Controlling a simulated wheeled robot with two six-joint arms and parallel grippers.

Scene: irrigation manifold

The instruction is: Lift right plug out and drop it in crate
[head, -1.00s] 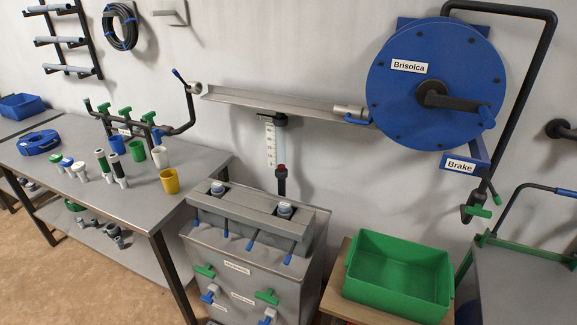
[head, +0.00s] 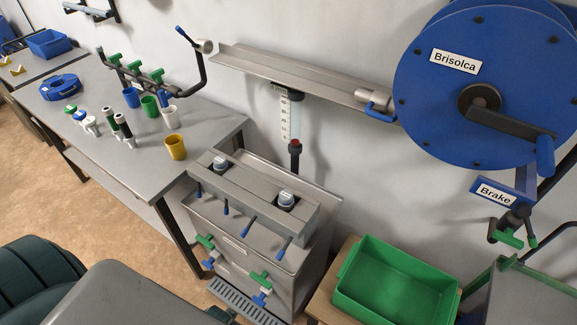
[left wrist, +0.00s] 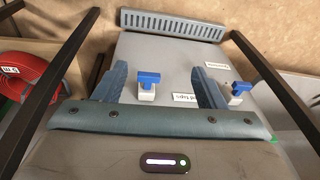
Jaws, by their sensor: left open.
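The right plug (head: 287,199), a grey-blue cap, sits upright in the right opening of the grey manifold's top bar (head: 252,190). A similar left plug (head: 219,163) sits in the left opening. The green crate (head: 362,302) stands to the right of the manifold, and its visible inside is empty. In the left wrist view my left gripper (left wrist: 158,70) is open with nothing held. Its fingers point towards the manifold's front, with a blue-handled tap (left wrist: 148,79) seen between them; I cannot tell the distance. My right gripper is in neither view.
Green and blue tap handles (head: 261,281) stick out of the manifold's front, above a grille (head: 245,299). Blue-tipped levers (head: 284,247) line the top bar. A large blue reel (head: 440,110) hangs behind the crate. A bench (head: 190,165) with several cups stands left.

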